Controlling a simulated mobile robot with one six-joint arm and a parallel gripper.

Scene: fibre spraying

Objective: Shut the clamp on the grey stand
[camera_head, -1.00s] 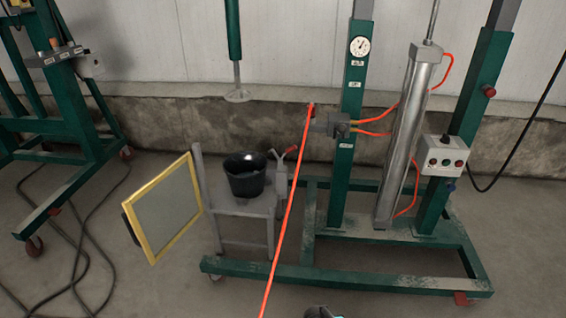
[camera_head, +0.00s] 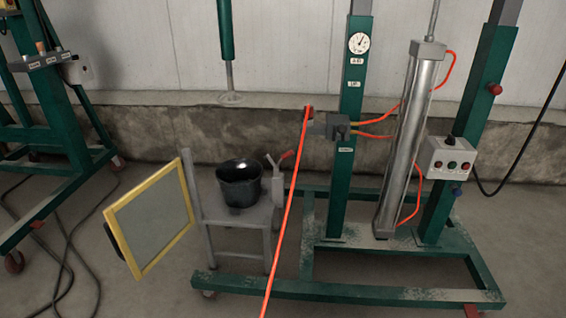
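The grey stand (camera_head: 237,226), a small chair-like frame with a flat top, stands left of the middle. A small grey clamp (camera_head: 276,175) with a red handle (camera_head: 287,155) is at the right edge of its top. The handle points up and to the right. The clamp is small here, and I cannot tell how far its jaw is open. A black bucket (camera_head: 240,188) sits on the stand's top, left of the clamp. My gripper is not in view.
A yellow-framed panel (camera_head: 187,228) leans by the stand's left side. An orange hose (camera_head: 283,226) hangs in front of its right side. A green wheeled frame (camera_head: 337,292) with a cylinder (camera_head: 407,138) and control box (camera_head: 452,157) stands right. Cables (camera_head: 70,262) lie on the left floor.

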